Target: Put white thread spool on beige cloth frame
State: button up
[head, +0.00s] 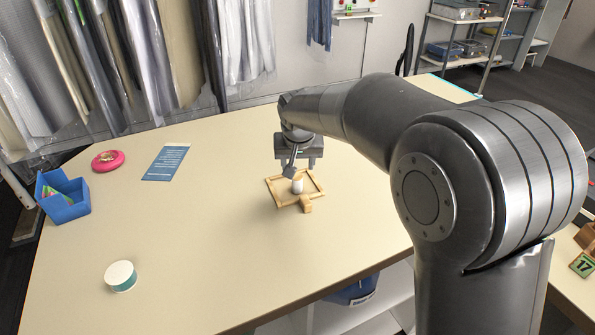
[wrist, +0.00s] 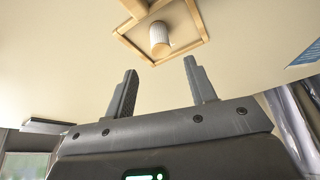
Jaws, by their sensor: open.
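The white thread spool (head: 297,186) stands upright inside the outline of the wooden-edged beige cloth frame (head: 313,196) on the table. In the wrist view the spool (wrist: 159,36) sits within the frame (wrist: 197,22), apart from my fingers. My gripper (head: 293,170) is just behind the spool in the head view. In the wrist view my gripper (wrist: 158,82) has its two fingers spread wide with nothing between them.
A white and teal round tub (head: 121,276) stands at front left. The table between is clear. Garments hang behind.

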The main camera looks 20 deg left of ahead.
jog(key=shift+s+r, duration=0.2)
jog(key=shift+r, duration=0.2)
jog(key=shift+d, duration=0.1)
jog(key=s+d+r+m, duration=0.1)
jog(key=s+d+r, duration=0.2)
jog(key=d, duration=0.5)
jog(key=s+d+r+m, duration=0.1)
jog(key=s+d+r, duration=0.2)
jog(key=d, duration=0.5)
jog(key=s+d+r, duration=0.2)
jog(key=s+d, duration=0.1)
jog(key=d, duration=0.5)
jog(key=s+d+f+m+t+h, duration=0.1)
jog(key=s+d+f+m, duration=0.1)
jog(key=s+d, duration=1.1)
jog(key=s+f, duration=0.1)
jog(key=s, duration=0.3)
jog(key=shift+s+d+m+t+h, duration=0.15)
jog(key=shift+d+m+t+h, duration=0.05)
jog(key=shift+m+t+h, duration=0.1)
